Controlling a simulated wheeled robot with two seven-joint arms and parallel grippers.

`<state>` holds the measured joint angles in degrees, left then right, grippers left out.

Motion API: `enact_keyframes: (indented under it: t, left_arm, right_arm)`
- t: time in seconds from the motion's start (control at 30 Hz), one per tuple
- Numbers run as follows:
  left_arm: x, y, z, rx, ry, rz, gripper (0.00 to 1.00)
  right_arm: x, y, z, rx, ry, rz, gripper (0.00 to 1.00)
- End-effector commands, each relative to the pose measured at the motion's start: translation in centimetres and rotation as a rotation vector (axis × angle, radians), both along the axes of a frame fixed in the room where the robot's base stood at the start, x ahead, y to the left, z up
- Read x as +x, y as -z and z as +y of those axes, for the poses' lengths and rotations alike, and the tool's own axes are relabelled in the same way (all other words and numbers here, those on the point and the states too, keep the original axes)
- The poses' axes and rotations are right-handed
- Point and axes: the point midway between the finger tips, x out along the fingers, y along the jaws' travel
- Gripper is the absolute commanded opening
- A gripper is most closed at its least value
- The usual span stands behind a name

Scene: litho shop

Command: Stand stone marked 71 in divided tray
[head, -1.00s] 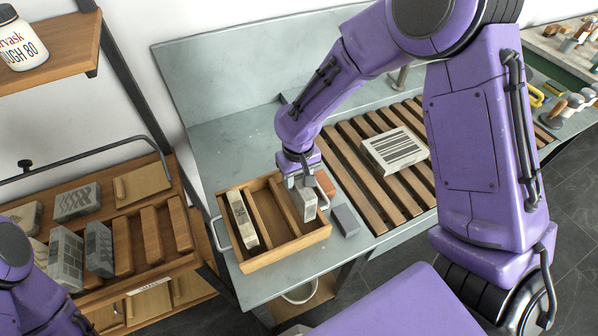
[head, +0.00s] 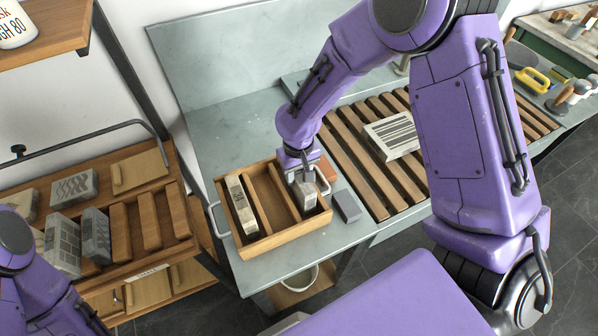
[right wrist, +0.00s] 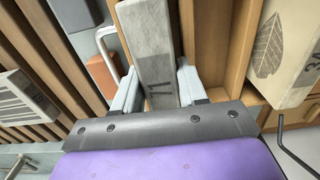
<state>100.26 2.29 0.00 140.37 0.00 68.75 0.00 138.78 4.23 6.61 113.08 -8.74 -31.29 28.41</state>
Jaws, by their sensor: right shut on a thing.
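The wooden divided tray (head: 277,245) sits on the grey bench, with upright dividers between its slots. My right gripper (head: 301,180) is shut on a grey stone (head: 308,199), at the tray's right-hand slot. In the right wrist view the stone (right wrist: 158,45) stands on edge between the two fingers (right wrist: 160,88), and its near end carries a dark "71". It is beside a wooden divider. Whether its foot touches the tray floor is hidden. Another pale stone (head: 241,205) stands in the tray's left slot; its leaf print shows in the right wrist view (right wrist: 285,50). My left gripper is out of view.
A dark grey block (head: 346,206) and a reddish block (head: 327,168) lie just right of the tray. A slatted wooden rack (head: 375,160) holds a striped stone (head: 392,136). A wooden rack with several stones (head: 95,236) stands at left.

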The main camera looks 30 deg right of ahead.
Motion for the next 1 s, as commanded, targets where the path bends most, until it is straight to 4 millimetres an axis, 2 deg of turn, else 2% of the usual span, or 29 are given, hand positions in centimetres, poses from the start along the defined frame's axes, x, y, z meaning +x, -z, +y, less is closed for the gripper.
enact_keyframes:
  t: [0.6, 0.63, 0.7, 1.0]
  left_arm:
    - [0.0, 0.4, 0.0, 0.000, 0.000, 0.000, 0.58]
    - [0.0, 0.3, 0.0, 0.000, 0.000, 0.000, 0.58]
    - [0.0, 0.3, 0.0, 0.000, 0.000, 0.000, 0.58]
    - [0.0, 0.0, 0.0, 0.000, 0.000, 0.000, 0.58]
  right_arm:
    - [0.1, 0.8, 0.0, 0.001, 0.001, -0.004, 0.00]
    - [0.1, 0.8, 0.0, 0.001, 0.001, -0.004, 0.52]
    - [0.1, 0.8, 0.0, 0.001, 0.001, -0.003, 0.72]
    - [-0.1, 0.6, 0.0, 0.000, 0.000, 0.002, 0.72]
